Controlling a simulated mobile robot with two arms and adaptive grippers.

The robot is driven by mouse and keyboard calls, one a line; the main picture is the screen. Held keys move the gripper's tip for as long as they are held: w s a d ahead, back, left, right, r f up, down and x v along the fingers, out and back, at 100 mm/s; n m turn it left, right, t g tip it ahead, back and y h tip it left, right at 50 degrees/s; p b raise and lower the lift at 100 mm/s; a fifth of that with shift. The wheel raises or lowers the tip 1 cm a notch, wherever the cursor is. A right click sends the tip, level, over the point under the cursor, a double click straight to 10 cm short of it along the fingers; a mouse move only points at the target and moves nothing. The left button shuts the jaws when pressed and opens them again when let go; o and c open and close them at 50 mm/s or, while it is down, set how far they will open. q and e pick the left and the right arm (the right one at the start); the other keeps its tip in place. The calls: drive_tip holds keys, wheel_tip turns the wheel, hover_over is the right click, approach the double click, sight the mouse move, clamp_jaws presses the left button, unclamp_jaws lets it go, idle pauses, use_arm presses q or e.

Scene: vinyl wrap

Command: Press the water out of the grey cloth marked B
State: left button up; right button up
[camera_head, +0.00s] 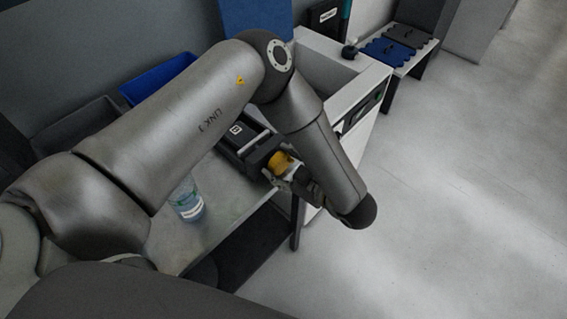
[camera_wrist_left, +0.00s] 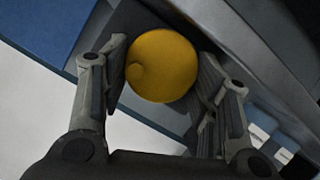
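My left gripper (camera_head: 282,174) is at a round yellow knob (camera_head: 280,162) at the front end of a dark box-like device (camera_head: 240,145) on the grey table. In the left wrist view the yellow knob (camera_wrist_left: 162,65) sits between the two fingers (camera_wrist_left: 162,75), which appear to touch it on both sides. The device carries a small white mark that I cannot read for sure. I cannot make out a grey cloth marked B; my left arm hides part of the table. My right gripper is not in view.
A clear container with bluish contents and a white label (camera_head: 188,204) stands on the table (camera_head: 215,225). A blue bin (camera_head: 158,78) is behind my arm. A white cabinet (camera_head: 372,122) stands right of the table. A low stand with blue and dark pieces (camera_head: 385,50) is farther back. The floor at right is clear.

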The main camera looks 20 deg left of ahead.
use_arm(q)
drive_tip(key=shift+c, duration=0.4)
drive_tip(key=m+g+b, duration=0.1)
drive_tip(key=m+b, duration=0.1)
drive_tip(key=b, duration=0.1)
drive_tip(key=shift+w+d+f+m+g, duration=0.1)
drive_tip(key=shift+w+m+g, duration=0.1)
drive_tip(key=shift+m+g, duration=0.15)
drive_tip(key=shift+w+m+g+y+b, duration=0.1)
drive_tip(key=shift+m+g+y+b, duration=0.5)
drive_tip(key=shift+m+b, duration=0.45)
drive_tip(key=o, duration=0.7)
drive_tip(key=shift+o, duration=0.2)
drive_tip(key=shift+d, duration=0.15)
